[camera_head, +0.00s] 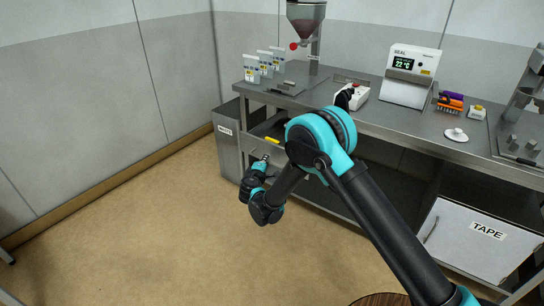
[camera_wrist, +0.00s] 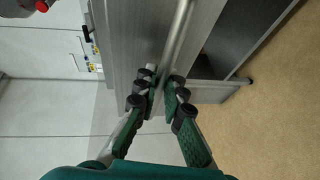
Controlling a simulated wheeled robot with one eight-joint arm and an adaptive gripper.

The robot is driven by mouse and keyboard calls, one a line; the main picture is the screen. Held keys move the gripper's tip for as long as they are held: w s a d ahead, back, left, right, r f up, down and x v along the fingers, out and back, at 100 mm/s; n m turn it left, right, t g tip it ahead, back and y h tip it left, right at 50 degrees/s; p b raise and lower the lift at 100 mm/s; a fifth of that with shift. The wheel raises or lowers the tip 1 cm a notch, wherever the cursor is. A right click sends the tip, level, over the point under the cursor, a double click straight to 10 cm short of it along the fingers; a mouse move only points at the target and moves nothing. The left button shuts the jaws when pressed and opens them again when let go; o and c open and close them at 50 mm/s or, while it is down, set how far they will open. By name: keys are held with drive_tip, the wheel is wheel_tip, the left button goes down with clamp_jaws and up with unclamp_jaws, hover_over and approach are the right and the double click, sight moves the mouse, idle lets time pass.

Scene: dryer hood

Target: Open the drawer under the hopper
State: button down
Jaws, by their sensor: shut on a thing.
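The hopper (camera_head: 306,25) stands at the back left of the steel bench. Below it, the metal drawer front (camera_head: 292,163) is partly hidden by my arm. A dark gap shows between the bench top and this front, with a yellow item in it, so the drawer looks partly out; how far I cannot tell. My gripper (camera_head: 262,160) is at the drawer front. In the wrist view, the drawer front (camera_wrist: 135,35) carries a long bar handle (camera_wrist: 180,28). My gripper's fingers (camera_wrist: 162,88) are shut on this handle, one on each side.
A grey bin (camera_head: 228,145) labelled WASTE stands left of the drawer. Packets (camera_head: 264,63), a sealer (camera_head: 410,75) and small items stand on the bench. A white TAPE cabinet door (camera_head: 470,240) is at right. The floor (camera_head: 150,215) before the drawer is clear.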

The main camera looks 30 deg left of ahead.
drive_tip(key=shift+s, duration=0.6)
drive_tip(key=c, duration=1.6)
unclamp_jaws()
drive_tip(key=shift+s, duration=0.1)
drive_tip(key=v, duration=1.1)
drive_tip(key=shift+s, duration=0.35)
drive_tip(key=shift+d+r, duration=0.1)
